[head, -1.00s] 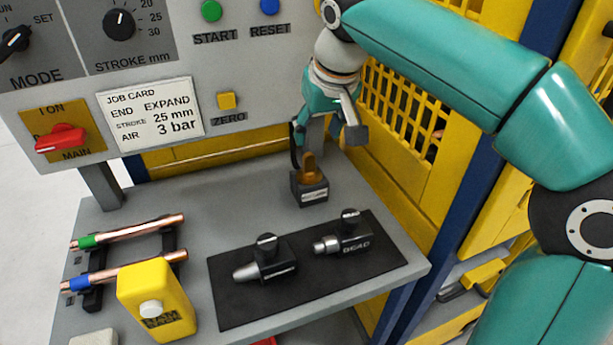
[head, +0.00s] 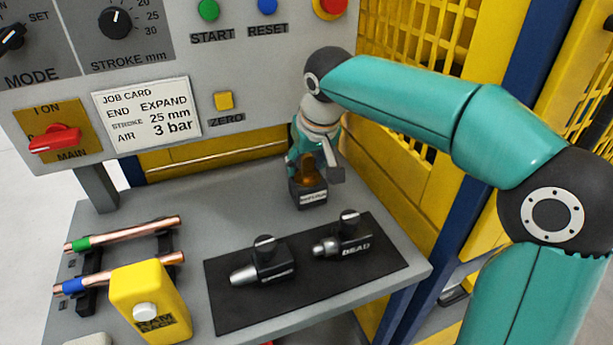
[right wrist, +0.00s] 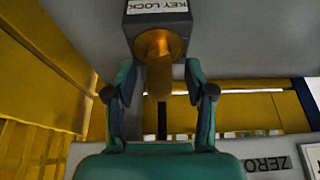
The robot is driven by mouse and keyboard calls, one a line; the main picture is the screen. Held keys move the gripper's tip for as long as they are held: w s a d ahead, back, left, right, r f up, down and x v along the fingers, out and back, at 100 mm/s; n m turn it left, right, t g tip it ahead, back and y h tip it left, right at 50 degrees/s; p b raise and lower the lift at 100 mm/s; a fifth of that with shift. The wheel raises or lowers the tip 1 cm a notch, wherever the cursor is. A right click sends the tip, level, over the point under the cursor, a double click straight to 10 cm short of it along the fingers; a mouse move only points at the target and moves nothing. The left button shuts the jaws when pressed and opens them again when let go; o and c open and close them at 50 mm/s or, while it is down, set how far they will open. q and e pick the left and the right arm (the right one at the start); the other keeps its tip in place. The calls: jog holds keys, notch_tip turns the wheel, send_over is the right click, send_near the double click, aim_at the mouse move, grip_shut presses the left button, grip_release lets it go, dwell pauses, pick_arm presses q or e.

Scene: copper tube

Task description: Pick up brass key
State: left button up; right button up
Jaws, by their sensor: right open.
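The brass key (head: 311,174) stands upright in a dark key lock block (head: 312,199) at the back of the grey table. In the right wrist view the key (right wrist: 158,62) sticks out of the block labelled KEY LOCK (right wrist: 158,18). My right gripper (head: 316,172) is low over the block, with its fingers on either side of the key. In the right wrist view the right gripper (right wrist: 158,92) is open, with a gap between each finger and the key. Part of the key is hidden by the gripper in the head view. My left gripper is not in view.
A black mat (head: 230,308) with two dark tools lies at the front right of the table. Two copper tubes (head: 125,232) rest on a rack at the left, near a yellow block (head: 150,290). The control panel (head: 240,60) and yellow mesh guard (head: 425,40) stand behind.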

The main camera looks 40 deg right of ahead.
jog(key=c, duration=1)
grip_shut()
jog(key=shift+r, duration=0.2)
